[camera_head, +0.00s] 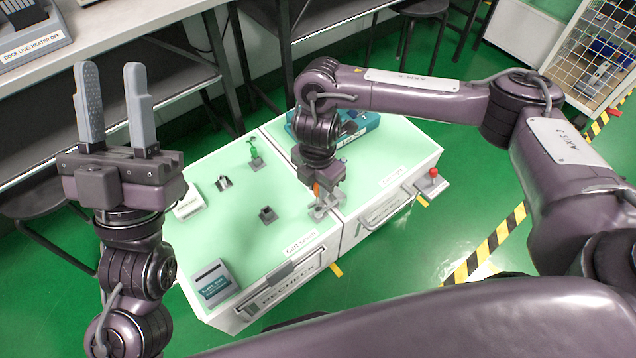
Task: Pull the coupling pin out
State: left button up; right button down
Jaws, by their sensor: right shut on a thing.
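Two pale green-topped carts stand side by side, the left cart (215,245) and the right cart (410,150), with a seam between them. My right gripper (322,196) points down at the front part of this seam, over a small grey bracket (322,212). It is shut on the coupling pin, of which a small orange part (317,189) shows beside the jaws. The rest of the pin is hidden by the gripper, and I cannot tell how deep it sits. My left gripper (114,105) is raised at the left, open and empty, fingers pointing up.
On the left cart are a teal-labelled tester (213,284), a white box (188,204), small dark holders (267,215) and a green item (255,155). A blue device (360,122) lies on the right cart, behind my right wrist.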

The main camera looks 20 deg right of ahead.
jog(key=shift+r+p, duration=0.3)
pick_arm(q)
jog(key=w+d+f+g+y, duration=0.2)
jog(key=w+f+g, duration=0.2)
jog(key=f, duration=0.4)
jog(key=shift+w+d+n+g+y+p, duration=0.15)
jog(key=shift+w+n+g+y+p, duration=0.15)
jog(key=shift+w+g+p, duration=0.1)
pick_arm(e)
jog(key=shift+r, duration=0.3)
dwell(0.6)
pick_arm(q)
jog(key=shift+f, duration=0.1)
